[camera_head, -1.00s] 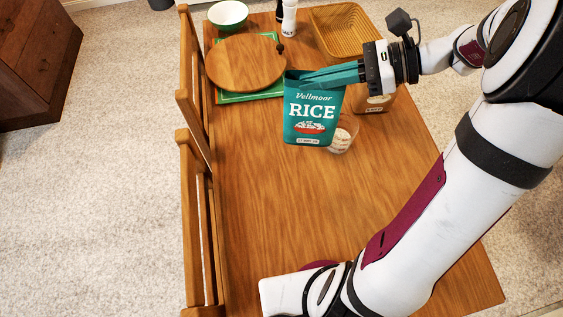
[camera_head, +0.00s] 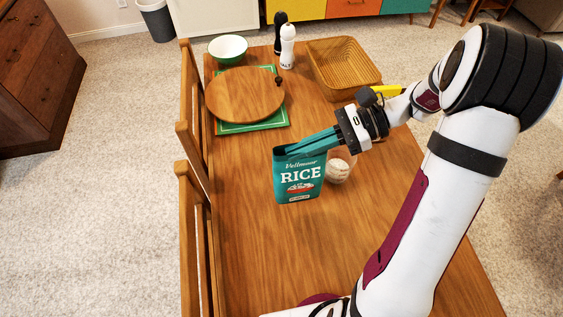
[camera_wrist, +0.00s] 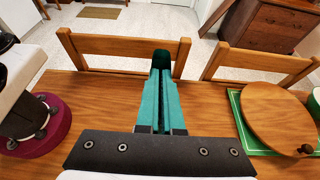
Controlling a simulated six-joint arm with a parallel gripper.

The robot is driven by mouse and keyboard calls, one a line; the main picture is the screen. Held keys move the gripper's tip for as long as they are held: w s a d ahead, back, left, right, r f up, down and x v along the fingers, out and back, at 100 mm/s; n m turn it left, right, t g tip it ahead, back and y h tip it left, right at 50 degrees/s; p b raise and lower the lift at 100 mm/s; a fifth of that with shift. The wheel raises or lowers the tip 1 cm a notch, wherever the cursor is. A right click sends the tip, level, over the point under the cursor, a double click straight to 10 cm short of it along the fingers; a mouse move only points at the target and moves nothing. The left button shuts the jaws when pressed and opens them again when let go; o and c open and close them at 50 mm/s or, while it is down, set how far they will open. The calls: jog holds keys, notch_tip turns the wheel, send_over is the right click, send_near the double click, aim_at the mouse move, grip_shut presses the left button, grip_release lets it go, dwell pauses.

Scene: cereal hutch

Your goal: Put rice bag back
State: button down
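The teal rice bag (camera_head: 300,182) is upright with its printed front facing the head camera. My gripper (camera_head: 303,147) has its teal fingers closed on the bag's top. In the wrist view, the fingers (camera_wrist: 161,95) lie close together, with the dark green top of the bag (camera_wrist: 161,58) at their tips. The bag is over the middle of the table; I cannot tell whether its base touches the wood.
A round wooden lid or board (camera_head: 245,94) lies on a green mat (camera_head: 255,126) at the back left. A green bowl (camera_head: 228,48), a white shaker (camera_head: 287,50) and a wicker basket (camera_head: 345,72) stand behind. Chairs (camera_head: 197,230) line the left edge. The table's near part is clear.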

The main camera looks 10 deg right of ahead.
aim_at(282, 164)
jog(key=a, duration=0.1)
jog(key=w+a+f, duration=0.1)
jog(key=a+f, duration=0.1)
jog(key=shift+w+a+f, duration=0.1)
jog(key=shift+w, duration=0.2)
jog(key=shift+a+f, duration=0.1)
jog(key=shift+f, duration=1.95)
jog(key=c, duration=1.1)
grip_release()
jog(key=shift+f, duration=0.1)
jog(key=shift+o, duration=0.2)
